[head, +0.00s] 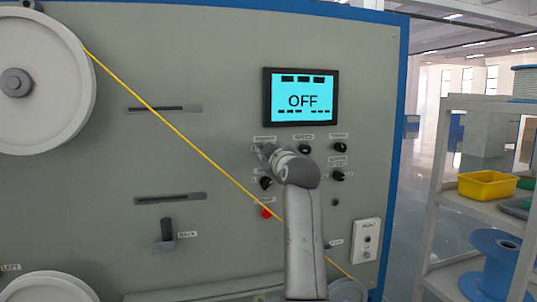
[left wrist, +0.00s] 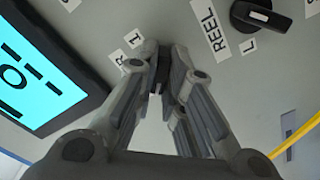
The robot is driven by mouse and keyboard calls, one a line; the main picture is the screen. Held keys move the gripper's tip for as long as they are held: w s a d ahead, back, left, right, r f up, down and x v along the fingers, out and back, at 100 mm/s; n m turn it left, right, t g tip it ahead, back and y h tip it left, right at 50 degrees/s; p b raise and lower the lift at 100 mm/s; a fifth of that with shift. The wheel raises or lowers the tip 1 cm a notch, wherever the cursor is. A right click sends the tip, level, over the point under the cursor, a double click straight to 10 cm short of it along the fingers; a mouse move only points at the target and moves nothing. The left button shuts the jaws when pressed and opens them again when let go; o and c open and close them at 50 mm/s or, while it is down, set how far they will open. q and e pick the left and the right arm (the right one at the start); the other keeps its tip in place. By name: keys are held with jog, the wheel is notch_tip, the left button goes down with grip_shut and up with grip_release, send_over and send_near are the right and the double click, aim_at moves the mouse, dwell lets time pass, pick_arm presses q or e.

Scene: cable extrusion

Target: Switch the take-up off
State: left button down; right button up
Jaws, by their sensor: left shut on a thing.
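The cable machine's panel has a screen (head: 301,96) that reads OFF. It also shows at the left of the left wrist view (left wrist: 42,75). My left gripper (head: 263,152) is at the upper left of the knob group, its tips against the panel. In the left wrist view the gripper (left wrist: 160,68) is shut on a small dark knob (left wrist: 158,72). Its arm and fingers hide much of this knob in the head view, and I cannot read its label. My right gripper is not in view.
Other black knobs (head: 305,148) (head: 338,176) (head: 265,183) sit close by, and a red button (head: 266,212) is below. A yellow cable (head: 165,123) runs diagonally from the white reel (head: 40,85) behind my arm. A shelf with a yellow bin (head: 487,185) stands at right.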

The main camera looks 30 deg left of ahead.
pick_arm(q)
jog(key=shift+r, duration=0.15)
jog(key=c, duration=1.8)
grip_release()
jog(key=shift+o, duration=1.4)
jog(key=shift+w, duration=0.1)
jog(key=shift+f, duration=0.2)
jog(key=v, duration=0.7)
jog(key=shift+d, duration=0.1)
